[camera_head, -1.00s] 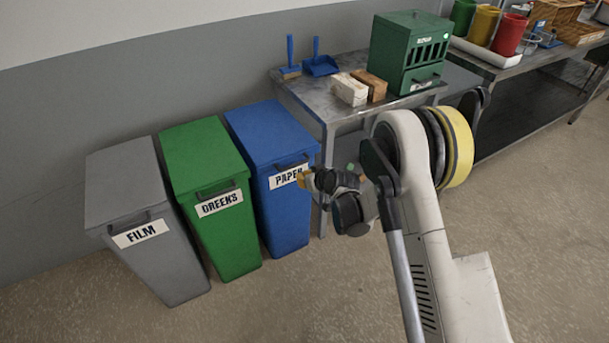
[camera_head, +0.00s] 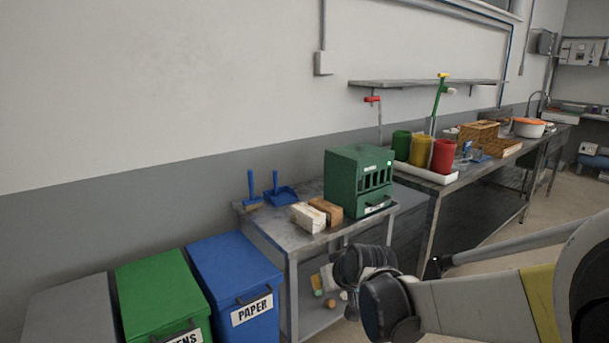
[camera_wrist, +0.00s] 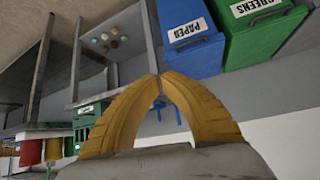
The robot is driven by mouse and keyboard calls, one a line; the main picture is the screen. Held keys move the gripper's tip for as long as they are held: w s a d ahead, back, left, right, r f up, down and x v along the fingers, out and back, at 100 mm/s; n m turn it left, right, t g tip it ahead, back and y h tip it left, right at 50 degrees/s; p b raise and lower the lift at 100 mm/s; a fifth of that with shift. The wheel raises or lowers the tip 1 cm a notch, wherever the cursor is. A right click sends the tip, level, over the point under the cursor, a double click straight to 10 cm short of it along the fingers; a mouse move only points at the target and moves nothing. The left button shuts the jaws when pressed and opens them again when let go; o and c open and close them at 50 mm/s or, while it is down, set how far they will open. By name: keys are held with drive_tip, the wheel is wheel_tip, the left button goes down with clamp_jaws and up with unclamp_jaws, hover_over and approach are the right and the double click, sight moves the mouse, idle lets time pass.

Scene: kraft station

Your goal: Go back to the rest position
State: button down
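My gripper (camera_wrist: 158,76) shows in the wrist view as two curved yellow fingers whose tips meet. Nothing shows held between them. In the head view my arm reaches in from the lower right, and its wrist end is in front of the small metal table (camera_head: 290,245). The fingers are mostly hidden there behind the dark wrist. The wrist view is turned almost upside down, with the blue PAPER bin (camera_wrist: 190,40) and the green bin (camera_wrist: 255,30) above the fingers.
A green cabinet (camera_head: 345,180), a white and a brown block, a blue brush and a dustpan (camera_head: 281,194) are on the table. Small round items lie on its lower shelf. A long bench (camera_head: 470,175) with coloured containers stands right. Bins stand left, partly cut off.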

drive_tip(key=s+d+r+m+h, duration=0.1)
drive_tip(key=s+d, duration=0.3)
drive_tip(key=s, duration=0.5)
drive_tip(key=s+d+r+m+h, duration=0.1)
drive_tip(key=s+d, duration=0.4)
drive_tip(key=s, duration=0.4)
drive_tip(key=s+d+r+m+g+h, duration=0.1)
drive_tip(key=s+d, duration=0.4)
drive_tip(key=s, duration=0.5)
drive_tip(key=shift+d+r+m+h, duration=0.25)
drive_tip(key=shift+r+m+h, duration=0.05)
drive_tip(key=shift+r+m, duration=0.3)
